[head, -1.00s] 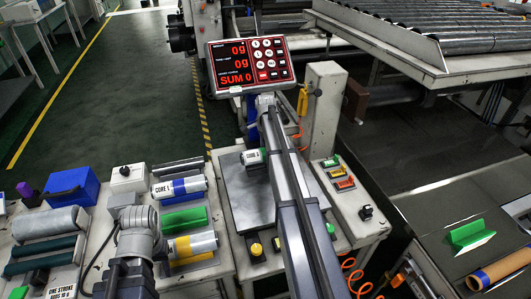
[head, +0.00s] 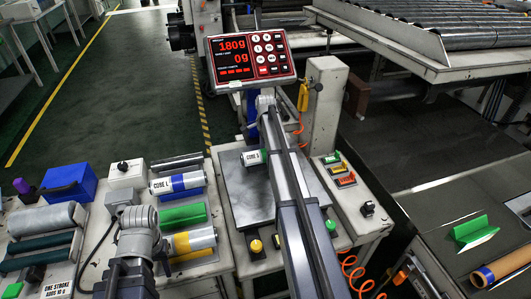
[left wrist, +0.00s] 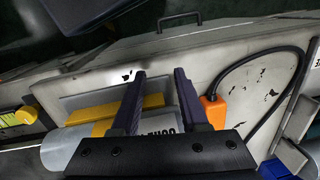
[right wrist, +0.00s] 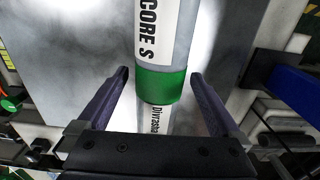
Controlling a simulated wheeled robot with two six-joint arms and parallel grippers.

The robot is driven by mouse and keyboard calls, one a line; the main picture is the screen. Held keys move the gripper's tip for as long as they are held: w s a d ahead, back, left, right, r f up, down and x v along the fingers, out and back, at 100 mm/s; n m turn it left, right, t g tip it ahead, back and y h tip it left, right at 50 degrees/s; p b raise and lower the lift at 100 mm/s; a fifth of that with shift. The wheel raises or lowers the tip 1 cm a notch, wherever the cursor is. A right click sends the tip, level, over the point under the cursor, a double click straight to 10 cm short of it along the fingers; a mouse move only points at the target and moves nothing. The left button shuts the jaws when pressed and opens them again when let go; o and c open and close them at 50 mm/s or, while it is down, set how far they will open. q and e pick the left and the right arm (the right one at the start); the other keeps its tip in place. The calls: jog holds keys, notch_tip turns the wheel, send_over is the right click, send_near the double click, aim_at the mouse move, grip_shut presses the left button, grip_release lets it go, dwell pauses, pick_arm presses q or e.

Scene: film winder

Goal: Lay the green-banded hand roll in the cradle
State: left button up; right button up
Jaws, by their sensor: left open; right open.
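The green-banded hand roll, a grey-white roll with a "CORE S" label (right wrist: 152,40), lies on the scale plate (head: 238,195). In the head view its end (head: 253,157) shows beside my right arm, which hides the rest. My right gripper (right wrist: 158,76) is open, its fingers on either side of the roll at the green band (right wrist: 160,84). A green V-shaped cradle (head: 468,230) stands empty on the dark surface at the right. My left gripper (left wrist: 160,76) is open and empty above the yellow-banded roll (left wrist: 60,152) in its yellow-backed holder.
The scale display (head: 252,59) reads 180g above 0g. A blue-banded roll (head: 178,184) and an empty green holder (head: 184,215) lie on the left bench. A switch box (head: 340,178) stands right of the scale. An orange coiled cable (head: 355,272) hangs between bench and right table.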

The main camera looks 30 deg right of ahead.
pick_arm(q)
jog(key=shift+r, duration=0.1)
pick_arm(e)
jog(key=shift+r, duration=0.1)
notch_tip(320, 180, up, 8)
jog(key=p, duration=0.8)
pick_arm(q)
notch_tip(320, 180, up, 8)
pick_arm(e)
jog(key=shift+f, duration=0.2)
pick_arm(q)
jog(key=shift+f, duration=0.2)
